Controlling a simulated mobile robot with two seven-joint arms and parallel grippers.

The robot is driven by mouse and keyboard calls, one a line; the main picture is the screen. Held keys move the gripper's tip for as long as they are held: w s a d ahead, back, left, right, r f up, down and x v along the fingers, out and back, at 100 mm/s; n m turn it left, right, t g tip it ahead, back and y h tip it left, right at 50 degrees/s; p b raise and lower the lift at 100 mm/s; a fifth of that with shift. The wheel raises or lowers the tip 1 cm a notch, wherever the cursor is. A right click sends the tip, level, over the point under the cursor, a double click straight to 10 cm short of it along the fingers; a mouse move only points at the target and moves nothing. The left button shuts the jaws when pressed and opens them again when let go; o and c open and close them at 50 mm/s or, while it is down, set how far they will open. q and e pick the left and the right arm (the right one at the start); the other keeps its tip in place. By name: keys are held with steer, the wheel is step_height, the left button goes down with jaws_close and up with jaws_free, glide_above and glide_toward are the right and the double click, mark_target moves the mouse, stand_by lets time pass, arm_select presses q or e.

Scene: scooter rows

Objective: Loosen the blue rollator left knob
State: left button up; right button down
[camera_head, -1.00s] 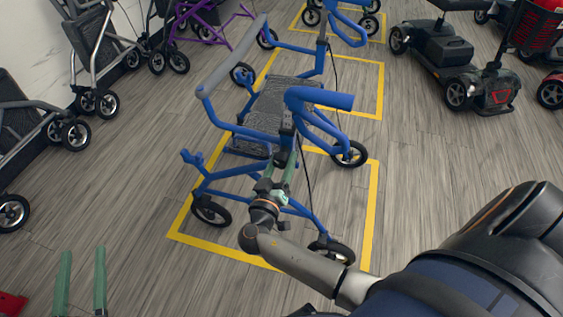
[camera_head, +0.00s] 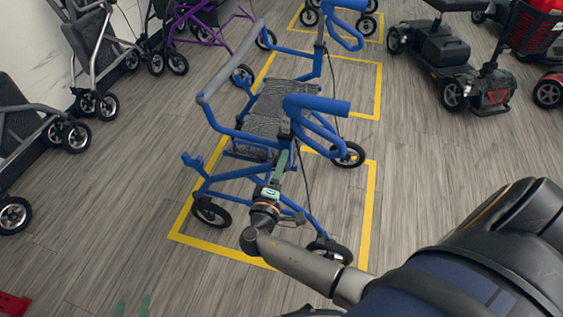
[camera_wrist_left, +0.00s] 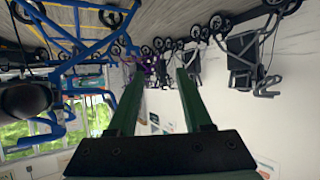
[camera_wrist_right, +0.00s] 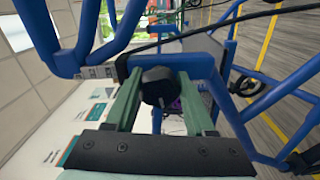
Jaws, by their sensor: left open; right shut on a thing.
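The blue rollator (camera_head: 237,131) stands upright on the floor inside a yellow-outlined box, with a grey seat and blue handles. My right gripper (camera_head: 281,158) reaches up to its near side, below the near handle. In the right wrist view a black knob (camera_wrist_right: 157,86) on the blue frame sits between the green fingers of this gripper (camera_wrist_right: 160,90), which is shut on it. In the head view the knob is hidden by the gripper and frame. My left gripper (camera_head: 132,306) shows only its fingertips at the bottom edge; in the left wrist view (camera_wrist_left: 155,95) it is open and empty.
Grey rollators (camera_head: 97,60) line the left wall, with a purple one (camera_head: 210,30) behind. Red and black scooters (camera_head: 470,75) stand at the upper right. A thin cable (camera_head: 303,175) hangs beside the right gripper. Floor left of the yellow box (camera_head: 225,249) is clear.

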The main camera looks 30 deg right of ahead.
arm_select(q)
steer(key=s+f+g+p, duration=0.1)
steer(key=s+f+g, duration=0.2)
steer(key=s+f, duration=0.2)
arm_select(e)
steer(key=n, duration=0.2)
steer(key=shift+w+d+r+n, duration=0.1)
steer(key=shift+r+n, duration=0.25)
steer(key=shift+n, duration=0.05)
steer(key=shift+n+p, duration=0.3)
steer(key=shift+n, duration=0.1)
steer(key=n+p, duration=0.2)
steer(key=n, duration=0.2)
steer(key=shift+r+n, duration=0.1)
steer(key=shift+n, duration=0.2)
steer(key=n+p, duration=0.2)
steer(key=n, duration=0.2)
steer(key=shift+w, duration=0.1)
arm_select(q)
steer(key=r, duration=0.2)
steer(key=w+d+r, duration=0.1)
steer(key=shift+r+n, duration=0.3)
arm_select(e)
steer(key=shift+n, duration=0.5)
arm_select(q)
steer(key=shift+d+f, duration=0.1)
